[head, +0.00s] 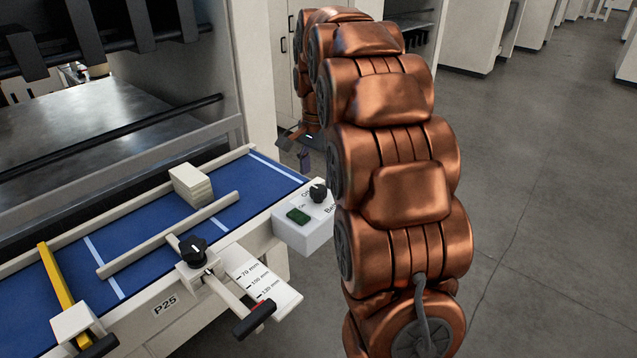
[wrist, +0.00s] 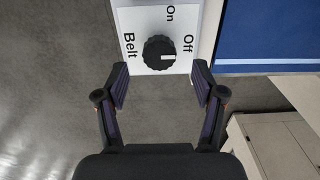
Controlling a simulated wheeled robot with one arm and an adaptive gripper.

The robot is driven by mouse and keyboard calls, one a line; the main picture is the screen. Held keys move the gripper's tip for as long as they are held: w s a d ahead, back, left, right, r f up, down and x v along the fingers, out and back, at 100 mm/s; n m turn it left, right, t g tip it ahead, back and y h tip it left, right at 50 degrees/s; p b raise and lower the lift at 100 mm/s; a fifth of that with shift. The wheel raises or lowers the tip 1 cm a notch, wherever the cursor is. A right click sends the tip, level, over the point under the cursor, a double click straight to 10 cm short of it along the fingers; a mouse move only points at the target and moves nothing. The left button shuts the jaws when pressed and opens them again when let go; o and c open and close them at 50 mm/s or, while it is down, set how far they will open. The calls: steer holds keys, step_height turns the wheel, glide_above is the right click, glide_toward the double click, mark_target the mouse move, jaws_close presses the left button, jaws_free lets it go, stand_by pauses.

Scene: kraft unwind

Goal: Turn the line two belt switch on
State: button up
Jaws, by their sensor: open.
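The belt switch is a round black knob (head: 318,190) on a white box (head: 306,236) at the right end of the blue belt. In the wrist view the knob (wrist: 159,52) sits on a white plate (wrist: 127,18) lettered Belt, On and Off. A small white mark on the knob points right, towards the Off side. My gripper (wrist: 161,80) is open and empty, its fingers spread on either side, just short of the knob and not touching it. In the head view my arm partly hides the gripper. No line number shows on the box.
A green button (head: 297,216) is on the same box. The blue belt (head: 185,225) bears a pale block (head: 191,185) and a guide rail (head: 168,236). A black clamp knob (head: 193,250) and a red-black handle (head: 254,319) stick out in front. Open grey floor lies right.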

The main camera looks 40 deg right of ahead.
mark_target(318, 189)
steer(key=shift+f+p, duration=0.45)
steer(key=shift+f, duration=1.55)
steer(key=shift+c, duration=0.5)
steer(key=c, duration=1)
